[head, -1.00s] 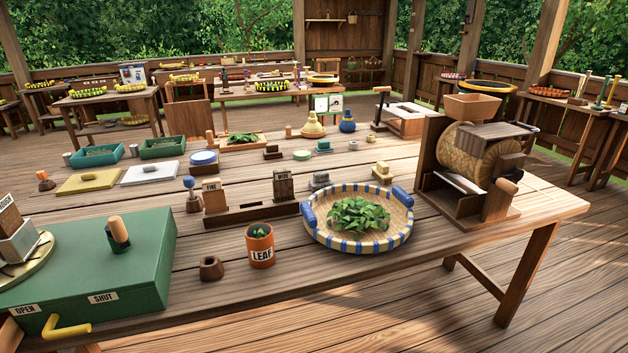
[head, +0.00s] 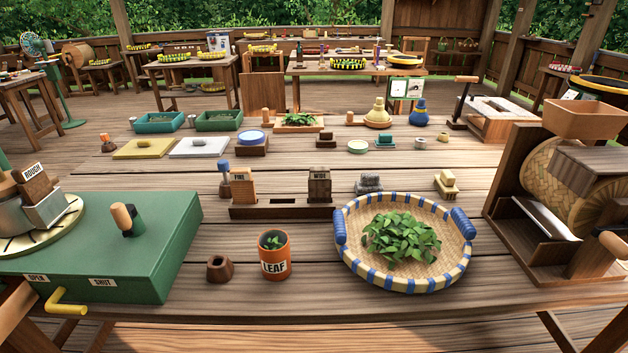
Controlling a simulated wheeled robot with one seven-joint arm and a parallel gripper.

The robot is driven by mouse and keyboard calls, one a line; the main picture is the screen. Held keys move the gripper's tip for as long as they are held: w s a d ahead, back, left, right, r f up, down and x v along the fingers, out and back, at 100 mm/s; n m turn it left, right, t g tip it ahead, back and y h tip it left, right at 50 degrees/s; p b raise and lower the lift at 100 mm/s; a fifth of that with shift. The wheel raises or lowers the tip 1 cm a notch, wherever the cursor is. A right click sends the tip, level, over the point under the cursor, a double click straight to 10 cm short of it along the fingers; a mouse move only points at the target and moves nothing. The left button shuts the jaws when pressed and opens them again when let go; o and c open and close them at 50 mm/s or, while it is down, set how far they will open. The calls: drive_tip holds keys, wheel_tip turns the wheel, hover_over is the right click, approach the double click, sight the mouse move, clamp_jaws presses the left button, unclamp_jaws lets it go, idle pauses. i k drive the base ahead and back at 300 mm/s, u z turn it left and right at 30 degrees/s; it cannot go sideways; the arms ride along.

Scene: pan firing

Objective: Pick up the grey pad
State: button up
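What looks like the grey pad (head: 370,183) lies on the wooden table just behind the blue-and-white rimmed basket (head: 352,262). It looks like a small stack of grey layers; its lower edge is close to the basket's rim. The basket holds green leaves (head: 400,238). A smaller grey lump (head: 199,143) lies on a white board farther back. My gripper is not in view.
The orange LEAF cup (head: 275,255), green box (head: 110,245) and wooden drum machine (head: 565,190) stand nearer the front edge.

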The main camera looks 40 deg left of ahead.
sight(369, 183)
drive_tip(key=u, duration=0.7)
drive_tip(key=i, duration=1)
drive_tip(key=u, duration=0.7)
